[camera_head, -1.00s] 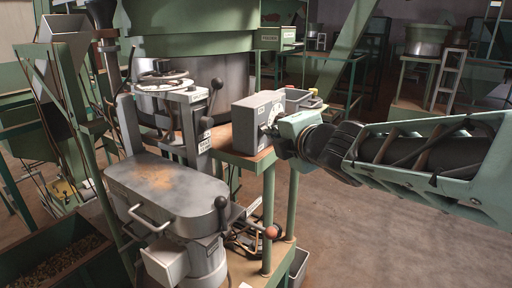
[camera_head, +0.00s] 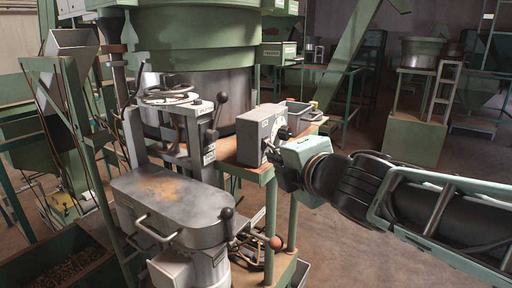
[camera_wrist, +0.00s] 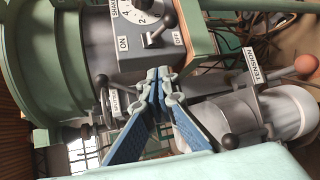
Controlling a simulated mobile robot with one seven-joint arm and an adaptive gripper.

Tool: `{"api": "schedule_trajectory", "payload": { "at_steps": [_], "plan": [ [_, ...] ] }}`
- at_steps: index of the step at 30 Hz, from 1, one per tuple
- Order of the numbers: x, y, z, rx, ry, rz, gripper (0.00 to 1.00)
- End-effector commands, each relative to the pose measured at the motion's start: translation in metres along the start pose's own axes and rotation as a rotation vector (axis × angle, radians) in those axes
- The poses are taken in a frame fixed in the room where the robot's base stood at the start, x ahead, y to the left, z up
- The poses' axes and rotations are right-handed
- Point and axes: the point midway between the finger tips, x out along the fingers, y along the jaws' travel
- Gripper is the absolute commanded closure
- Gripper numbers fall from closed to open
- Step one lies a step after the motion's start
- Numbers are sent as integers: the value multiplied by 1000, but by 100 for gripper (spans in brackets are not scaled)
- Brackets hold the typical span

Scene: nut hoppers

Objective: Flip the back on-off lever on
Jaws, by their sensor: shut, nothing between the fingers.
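The grey control box (camera_head: 254,138) stands on a green stand with a wooden top. In the wrist view its face (camera_wrist: 135,50) shows a numbered dial and ON and OFF labels. In the head view my gripper (camera_head: 270,157) is beside the box's right side, and the lever is hard to make out.
A black-knobbed lever (camera_head: 221,98) stands on the splitter left of the box. A large green hopper (camera_head: 195,45) rises behind. Floor at right is open.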

Motion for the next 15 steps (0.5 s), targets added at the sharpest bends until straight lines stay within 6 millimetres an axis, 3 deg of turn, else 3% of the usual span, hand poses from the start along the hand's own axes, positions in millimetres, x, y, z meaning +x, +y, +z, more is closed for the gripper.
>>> {"api": "schedule_trajectory", "payload": {
  "at_steps": [6,15],
  "plan": [
    [-15,-1,0,1,1,1,100],
    [-17,-2,0,1,1,0,100]
  ]
}}
